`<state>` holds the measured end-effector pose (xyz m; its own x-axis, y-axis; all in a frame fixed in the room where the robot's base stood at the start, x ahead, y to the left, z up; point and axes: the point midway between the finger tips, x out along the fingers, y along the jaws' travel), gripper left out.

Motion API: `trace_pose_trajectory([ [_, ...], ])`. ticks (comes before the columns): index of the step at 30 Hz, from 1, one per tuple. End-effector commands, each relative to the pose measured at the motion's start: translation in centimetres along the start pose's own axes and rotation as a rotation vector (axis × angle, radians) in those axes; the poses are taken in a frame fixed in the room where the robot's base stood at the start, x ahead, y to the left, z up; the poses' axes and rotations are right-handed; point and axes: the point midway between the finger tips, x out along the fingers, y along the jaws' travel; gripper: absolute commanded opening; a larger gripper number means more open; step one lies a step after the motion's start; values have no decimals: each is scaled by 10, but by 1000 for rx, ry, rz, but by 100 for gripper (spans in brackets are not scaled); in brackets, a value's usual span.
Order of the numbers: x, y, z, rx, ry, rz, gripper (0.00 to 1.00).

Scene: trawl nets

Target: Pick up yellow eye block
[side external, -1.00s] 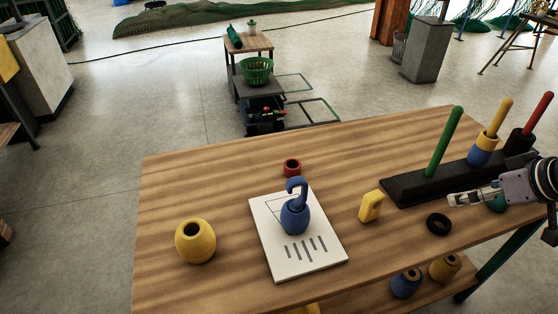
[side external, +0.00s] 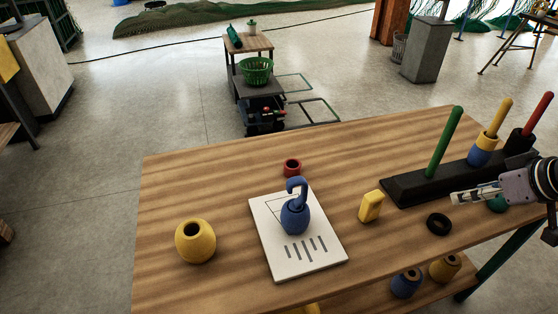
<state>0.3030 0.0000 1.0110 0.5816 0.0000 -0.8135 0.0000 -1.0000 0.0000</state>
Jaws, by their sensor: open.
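The yellow eye block (side external: 371,206) stands on the wooden table (side external: 215,170), right of the white board and in front of the black peg rack. From this side its eye is hard to make out. My gripper (side external: 458,197) is at the right, above the table's right part, pointing left toward the block. It is open and empty, well apart from the block. The gap between its fingers is hard to see from here.
A black rack (side external: 408,188) with green, yellow and red pegs stands behind my gripper. A black ring (side external: 438,223) lies below it. A white board (side external: 322,257) carries a blue hooked weight (side external: 295,217). A yellow pot (side external: 195,241) and red ring (side external: 292,167) stand further left.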

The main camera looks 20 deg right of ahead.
Motion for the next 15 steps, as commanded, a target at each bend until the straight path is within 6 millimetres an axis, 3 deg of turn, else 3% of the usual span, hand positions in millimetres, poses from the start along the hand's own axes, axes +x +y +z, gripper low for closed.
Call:
trace_pose_trajectory([
  [8,0,-2,-4,25,-12,-3,57],
  [15,10,-14,-31,259,-117,-6,57],
])
